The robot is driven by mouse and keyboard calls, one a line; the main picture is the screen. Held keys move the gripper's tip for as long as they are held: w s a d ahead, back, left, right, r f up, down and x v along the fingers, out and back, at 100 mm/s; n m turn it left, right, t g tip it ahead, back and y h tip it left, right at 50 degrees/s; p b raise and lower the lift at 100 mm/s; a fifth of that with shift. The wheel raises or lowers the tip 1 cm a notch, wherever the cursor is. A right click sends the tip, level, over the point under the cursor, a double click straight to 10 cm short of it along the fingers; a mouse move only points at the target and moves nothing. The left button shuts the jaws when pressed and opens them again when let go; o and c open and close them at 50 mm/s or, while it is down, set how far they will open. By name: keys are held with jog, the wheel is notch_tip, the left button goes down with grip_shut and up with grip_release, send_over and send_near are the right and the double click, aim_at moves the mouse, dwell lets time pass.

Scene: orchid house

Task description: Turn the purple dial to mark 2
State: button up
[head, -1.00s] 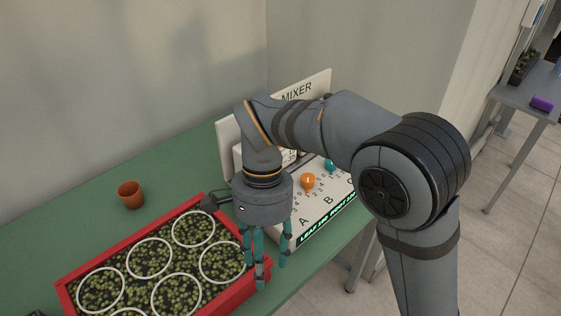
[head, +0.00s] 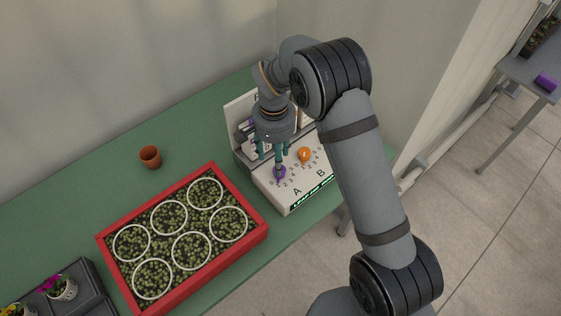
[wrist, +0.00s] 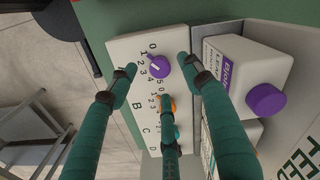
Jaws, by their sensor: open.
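The purple dial (head: 279,173) is on the near left of the white mixer panel (head: 290,197), beside the letter A. The wrist view shows the dial (wrist: 158,66) with numbers along its left side. My gripper (head: 271,160) is over the dial end of the panel. In the wrist view my gripper (wrist: 159,76) has its green fingers spread around the dial, with gaps between fingertips and dial. Whether any finger touches it is unclear.
The orange dial (head: 304,154) is beside the purple one. A teal dial (wrist: 177,132) is partly behind a finger. A purple-labelled bottle (wrist: 247,75) stands behind the dials. A red planter (head: 262,236) and a terracotta pot (head: 150,157) are on the green bench.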

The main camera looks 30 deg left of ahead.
jog(key=f, duration=0.1)
jog(key=w+f, duration=0.1)
jog(key=f, duration=0.1)
jog(key=d+f+p, duration=0.1)
jog(key=shift+w+f, duration=0.3)
jog(key=shift+w, duration=0.05)
jog(key=shift+s+a+f, duration=0.25)
jog(key=shift+s+f, duration=0.1)
jog(key=shift+f, duration=0.4)
jog(key=shift+w+d, duration=0.1)
jog(key=shift+w, duration=0.1)
jog(key=shift+c, duration=0.3)
jog(key=c, duration=1)
jog(key=shift+c, duration=0.6)
